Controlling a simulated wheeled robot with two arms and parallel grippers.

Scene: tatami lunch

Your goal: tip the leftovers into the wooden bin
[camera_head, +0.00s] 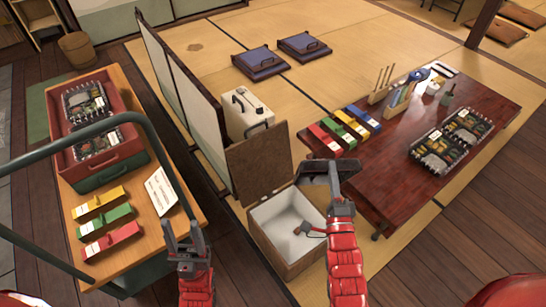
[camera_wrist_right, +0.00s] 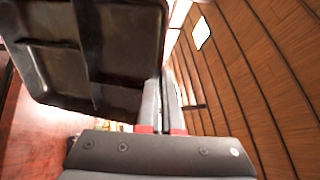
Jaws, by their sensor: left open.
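The wooden bin (camera_head: 268,261) stands on the floor between the two tables. Its lid (camera_head: 257,163) is swung up, and its pale inside shows. My right gripper (camera_head: 334,190) is shut on the rim of a dark lunch tray (camera_head: 347,167), above the bin's far right side. The right wrist view shows the tray (camera_wrist_right: 95,50) tilted steeply, with its divided compartments bare where visible. Part of the bin's inside is hidden by my right arm; I cannot make out food there. My left gripper (camera_head: 185,236) is open and empty, left of the bin.
The dark red table (camera_head: 400,185) at right holds filled lunch trays (camera_head: 452,140) and coloured boxes (camera_head: 345,128). The wooden table (camera_head: 135,190) at left holds a red crate (camera_head: 105,165) with more trays. A screen (camera_head: 185,90) stands behind the bin.

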